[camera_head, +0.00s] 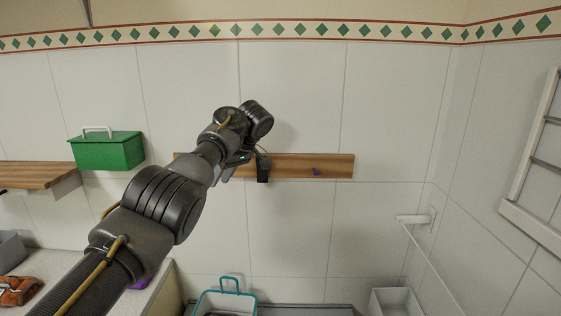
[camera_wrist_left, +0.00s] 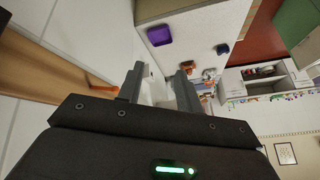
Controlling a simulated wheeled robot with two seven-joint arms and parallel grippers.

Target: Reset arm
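My left arm reaches in from the lower left of the head view, up to a wooden rail (camera_head: 290,166) on the tiled wall. My left gripper (camera_head: 258,167) is in front of the rail, partly hidden by my own wrist. In the left wrist view its two dark fingers (camera_wrist_left: 158,88) stand apart with nothing held between them. I cannot tell whether the gripper touches the rail. My right gripper is in neither view.
A teal-handled basket (camera_head: 226,300) and a white bin (camera_head: 396,302) are below. A white wall bar (camera_head: 425,255) is at right. The wall between is clear.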

